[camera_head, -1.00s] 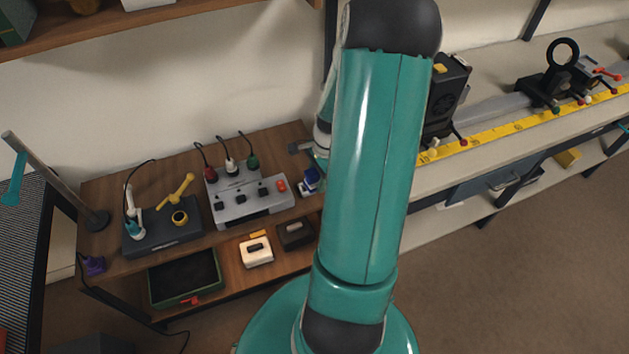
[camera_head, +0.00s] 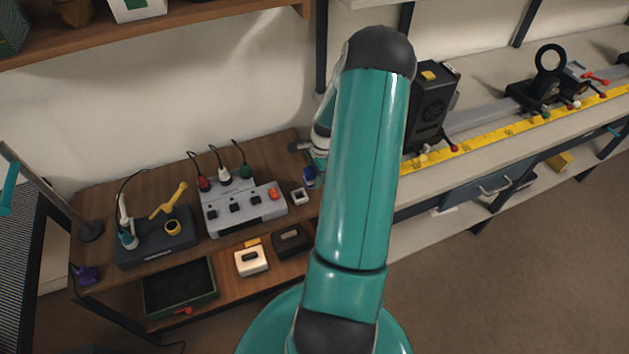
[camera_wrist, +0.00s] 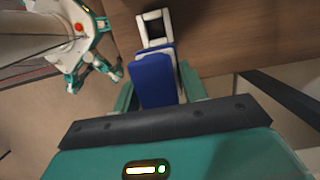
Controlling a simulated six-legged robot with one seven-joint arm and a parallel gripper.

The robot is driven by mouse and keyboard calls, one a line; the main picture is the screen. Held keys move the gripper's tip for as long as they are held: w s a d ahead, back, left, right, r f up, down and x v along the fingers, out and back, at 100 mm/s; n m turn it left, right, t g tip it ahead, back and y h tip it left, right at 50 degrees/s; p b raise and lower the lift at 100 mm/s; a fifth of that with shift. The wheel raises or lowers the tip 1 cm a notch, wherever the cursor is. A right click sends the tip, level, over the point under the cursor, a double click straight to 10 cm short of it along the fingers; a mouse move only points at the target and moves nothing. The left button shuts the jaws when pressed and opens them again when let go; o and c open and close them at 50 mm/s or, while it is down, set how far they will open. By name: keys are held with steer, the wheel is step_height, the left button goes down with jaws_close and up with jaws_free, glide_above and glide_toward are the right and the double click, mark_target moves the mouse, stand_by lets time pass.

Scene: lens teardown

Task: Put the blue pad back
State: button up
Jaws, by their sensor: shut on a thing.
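The blue pad (camera_wrist: 153,80) sits between the two teal fingers of my gripper (camera_wrist: 158,86) in the wrist view, and the gripper is shut on it. In the head view a bit of the blue pad (camera_head: 309,177) shows just left of my arm, which hides most of the gripper. A small white square frame (camera_head: 299,197) with a dark middle lies on the wooden bench, below the pad in the picture. In the wrist view the white frame (camera_wrist: 154,17) is just beyond the pad's far end. I cannot tell whether they touch.
A grey switch box (camera_head: 245,211) with plugged cables stands left of the white frame. A cream block (camera_head: 251,261) and a dark block (camera_head: 291,241) lie at the bench's front. A green-rimmed tray (camera_head: 180,312) is at the lower left. A black device (camera_head: 430,105) stands right of my arm.

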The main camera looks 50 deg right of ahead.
mark_target(315, 175)
steer(key=f, duration=0.1)
steer(key=w+d+f, duration=0.1)
steer(key=d+f, duration=0.1)
steer(key=shift+w+f, duration=0.1)
steer(key=shift+w, duration=0.15)
steer(key=shift+w+d+f, duration=0.1)
steer(key=shift+d+f, duration=0.05)
steer(key=shift+f, duration=1.5)
steer(key=shift+f, duration=0.1)
steer(key=o, duration=1.3)
steer(key=shift+c, duration=0.2)
step_height(315, 175, up, 12)
steer(key=s+d, duration=0.1)
steer(key=d, duration=0.1)
